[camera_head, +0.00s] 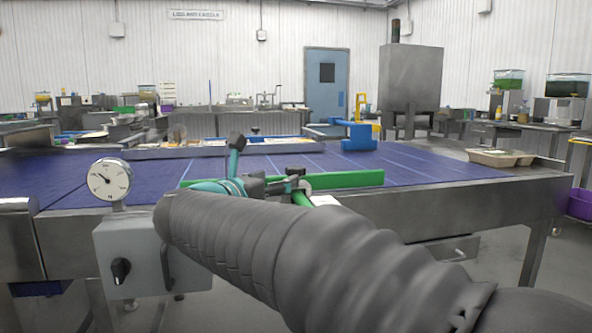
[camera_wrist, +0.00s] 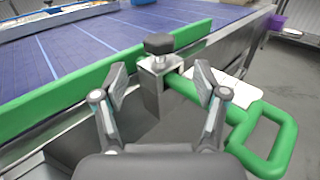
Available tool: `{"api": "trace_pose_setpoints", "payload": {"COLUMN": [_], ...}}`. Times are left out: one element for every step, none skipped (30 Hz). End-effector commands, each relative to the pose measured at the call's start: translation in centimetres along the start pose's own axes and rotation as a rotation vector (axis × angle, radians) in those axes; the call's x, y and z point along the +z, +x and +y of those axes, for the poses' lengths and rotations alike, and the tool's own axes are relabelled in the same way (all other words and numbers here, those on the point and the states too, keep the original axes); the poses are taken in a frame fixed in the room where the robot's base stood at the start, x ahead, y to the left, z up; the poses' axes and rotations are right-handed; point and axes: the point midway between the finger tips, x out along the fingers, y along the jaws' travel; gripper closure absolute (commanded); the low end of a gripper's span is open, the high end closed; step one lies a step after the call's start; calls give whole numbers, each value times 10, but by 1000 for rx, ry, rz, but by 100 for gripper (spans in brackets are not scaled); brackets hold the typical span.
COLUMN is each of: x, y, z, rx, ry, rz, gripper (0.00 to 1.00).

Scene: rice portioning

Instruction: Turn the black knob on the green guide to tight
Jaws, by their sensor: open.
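The black knob (camera_wrist: 158,43) sits on top of a metal clamp block (camera_wrist: 158,70) beside the green guide (camera_wrist: 80,88) in the wrist view. It also shows small in the head view (camera_head: 295,171). A green bar with a loop handle (camera_wrist: 285,135) runs out from the clamp to the right. My gripper (camera_wrist: 161,78) is open and empty, its fingers apart on either side of the clamp in the picture, with the knob beyond the fingertips. I see no contact. The guide (camera_head: 345,179) lies along the near edge of the blue belt.
The blue conveyor belt (camera_head: 430,170) has a metal frame edge (camera_head: 500,195). A grey box with another black knob (camera_head: 121,270) and a dial gauge (camera_head: 109,180) stands at the left. A tray (camera_head: 500,157) sits at the belt's right end. A white card (camera_wrist: 228,88) lies beside the clamp.

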Motion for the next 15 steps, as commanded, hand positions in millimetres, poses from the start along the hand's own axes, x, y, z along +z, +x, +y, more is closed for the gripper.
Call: {"api": "trace_pose_setpoints", "payload": {"x": [1,0,1,1,1,1,1,0,0,0,1,1,0,0,0], "y": [11,16,24,29,35,42,47,52,58,62,65,70,73,76,78], "z": [-1,0,0,0,0,0,1,1,1,1,1,2,2,2,2], "rx": [-5,-3,-3,-3,-2,-2,-1,0,-1,0,2,2,2,3,4], "ry": [-2,-2,-1,-1,0,0,-1,-1,-1,0,0,0,0,-1,-1], "rz": [0,0,0,-1,0,0,0,1,1,0,0,0,0,0,0], "gripper": [28,28,28,28,28,28,28,28,28,28,28,28,28,28,28]}}
